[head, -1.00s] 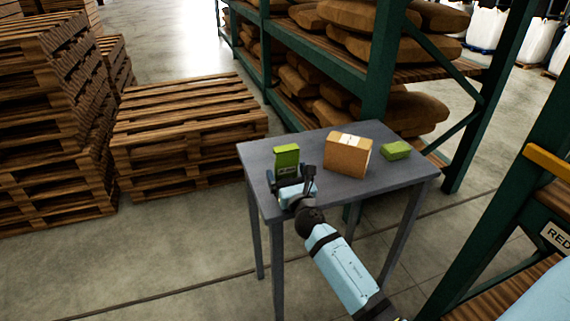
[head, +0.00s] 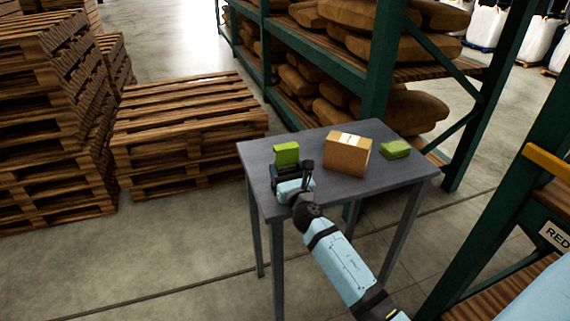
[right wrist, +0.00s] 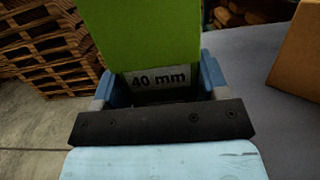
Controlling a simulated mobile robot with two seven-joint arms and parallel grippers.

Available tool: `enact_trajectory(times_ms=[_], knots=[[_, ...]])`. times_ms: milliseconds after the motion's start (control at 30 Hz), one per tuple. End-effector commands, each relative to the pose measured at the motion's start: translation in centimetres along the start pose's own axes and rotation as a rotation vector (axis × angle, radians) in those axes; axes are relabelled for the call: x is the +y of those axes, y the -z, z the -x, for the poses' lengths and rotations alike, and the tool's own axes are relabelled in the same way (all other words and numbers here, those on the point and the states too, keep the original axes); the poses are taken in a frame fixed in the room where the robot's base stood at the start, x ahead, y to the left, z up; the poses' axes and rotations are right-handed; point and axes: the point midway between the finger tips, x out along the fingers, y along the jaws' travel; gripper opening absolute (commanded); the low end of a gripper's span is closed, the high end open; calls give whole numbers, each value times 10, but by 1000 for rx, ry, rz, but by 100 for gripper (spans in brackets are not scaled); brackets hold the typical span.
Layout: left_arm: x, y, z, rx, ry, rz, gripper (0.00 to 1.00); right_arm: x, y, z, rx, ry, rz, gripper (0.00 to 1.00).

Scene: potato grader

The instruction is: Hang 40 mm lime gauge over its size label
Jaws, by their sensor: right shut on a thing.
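The lime gauge (head: 287,151) stands upright at the left of the grey table; it also shows in the right wrist view (right wrist: 150,32). A pale label reading "40 mm" (right wrist: 158,78) shows at its lower part. My right gripper (head: 291,172) is shut on the gauge, with one blue-grey finger on each side of it in the right wrist view. The gauge's lower edge is hidden behind the gripper, so I cannot tell whether it touches the table. My left gripper is not in view.
On the grey table (head: 330,195) are a cardboard box (head: 347,156) in the middle and a green block (head: 395,150) at the right. Stacked pallets (head: 185,130) stand to the left. A green rack (head: 378,75) with brown sacks stands behind. The table's front right is clear.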

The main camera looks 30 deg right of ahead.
Motion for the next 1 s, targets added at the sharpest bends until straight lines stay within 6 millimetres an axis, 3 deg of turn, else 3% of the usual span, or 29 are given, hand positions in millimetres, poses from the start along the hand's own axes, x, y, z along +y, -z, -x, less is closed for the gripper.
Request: enact_trajectory(times_ms=[800, 1000], knots=[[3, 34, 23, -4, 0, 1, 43, 0, -44, -8, -1, -1, 0, 47], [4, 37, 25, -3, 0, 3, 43, 0, -46, -7, 0, -1, 0, 47]])
